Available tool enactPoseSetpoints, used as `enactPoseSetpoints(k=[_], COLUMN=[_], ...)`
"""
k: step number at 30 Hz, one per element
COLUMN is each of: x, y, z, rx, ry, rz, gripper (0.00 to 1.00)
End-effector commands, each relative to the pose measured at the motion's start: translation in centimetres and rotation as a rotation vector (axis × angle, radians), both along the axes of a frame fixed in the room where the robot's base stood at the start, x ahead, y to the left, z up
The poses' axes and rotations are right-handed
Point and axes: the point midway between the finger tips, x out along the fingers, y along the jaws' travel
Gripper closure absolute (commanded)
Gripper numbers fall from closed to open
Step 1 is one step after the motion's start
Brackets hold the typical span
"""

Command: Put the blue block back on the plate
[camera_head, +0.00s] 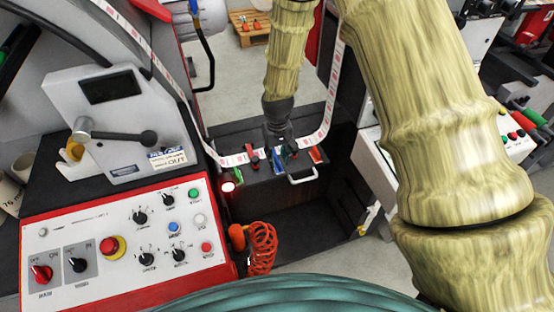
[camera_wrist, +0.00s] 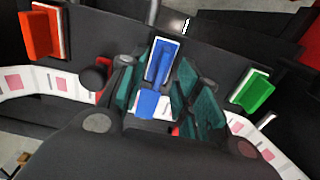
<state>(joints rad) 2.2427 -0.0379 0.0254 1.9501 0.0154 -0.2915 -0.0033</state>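The blue block (camera_wrist: 148,104) shows in the wrist view between the fingers of my gripper (camera_wrist: 160,85). A blue piece with a white border (camera_wrist: 163,58), seemingly its plate, lies just beyond it on the dark surface. Whether block and plate touch is hard to tell. The teal finger pads stand apart on either side, with no clear grip on the block. In the head view my gripper (camera_head: 280,148) points down at the dark box by the label strip, and hides most of the blue block.
A red-orange block (camera_wrist: 40,35) and a green block (camera_wrist: 252,90) flank the blue one in the wrist view. A printed label strip (camera_head: 235,159) runs past below the gripper. A metal handle (camera_head: 302,178) projects at the front. The control panel (camera_head: 125,240) stands left.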

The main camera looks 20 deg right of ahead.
Motion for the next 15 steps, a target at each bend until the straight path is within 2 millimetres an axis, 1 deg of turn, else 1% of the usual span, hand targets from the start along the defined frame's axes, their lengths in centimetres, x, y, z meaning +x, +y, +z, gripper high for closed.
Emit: enactPoseSetpoints(k=[3,15], x=[0.1,0.0], y=[0.0,0.0], z=[1.9,7.9], rx=[0.000,0.000], ry=[-0.003,-0.002], rz=[0.000,0.000], gripper=[0.68,0.68])
